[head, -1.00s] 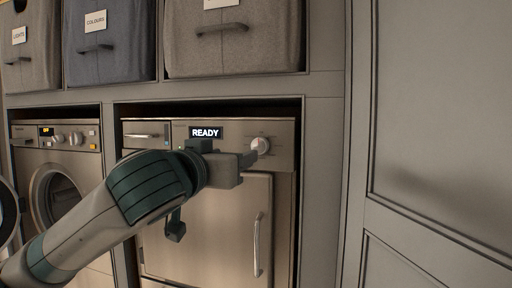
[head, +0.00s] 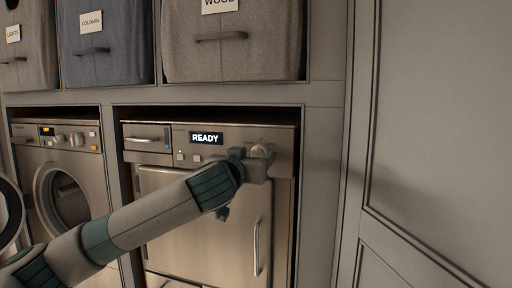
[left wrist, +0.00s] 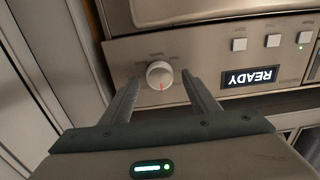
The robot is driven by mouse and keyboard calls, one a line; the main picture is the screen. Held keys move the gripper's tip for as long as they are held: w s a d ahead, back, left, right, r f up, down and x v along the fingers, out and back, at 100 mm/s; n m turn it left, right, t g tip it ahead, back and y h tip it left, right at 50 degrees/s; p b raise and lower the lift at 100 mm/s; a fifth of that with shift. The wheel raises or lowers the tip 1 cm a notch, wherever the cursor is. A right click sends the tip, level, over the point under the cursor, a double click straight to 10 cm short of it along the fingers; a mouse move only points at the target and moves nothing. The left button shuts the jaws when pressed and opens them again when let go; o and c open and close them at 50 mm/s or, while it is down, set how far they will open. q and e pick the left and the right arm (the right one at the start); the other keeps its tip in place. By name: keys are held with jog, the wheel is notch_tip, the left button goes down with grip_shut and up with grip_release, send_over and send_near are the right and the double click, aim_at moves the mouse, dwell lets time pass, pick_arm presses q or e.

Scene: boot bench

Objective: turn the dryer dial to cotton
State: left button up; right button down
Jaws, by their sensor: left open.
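The dryer dial (head: 261,149) is a round pale knob at the right of the dryer's control panel, partly hidden by my left gripper in the head view. The dryer display (head: 206,138) reads READY. My right gripper is not in view.
The dryer door (head: 205,225) with its upright handle (head: 257,246) is below the panel. A washing machine (head: 65,190) stands to the left. Fabric bins (head: 232,60) sit on the shelf above. A panelled door or wall (head: 435,130) is on the right.

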pick_arm(q)
jog(key=shift+w+d, duration=0.2)
jog(key=shift+w, duration=0.45)
jog(key=c, duration=1)
jog(key=shift+c, duration=0.2)
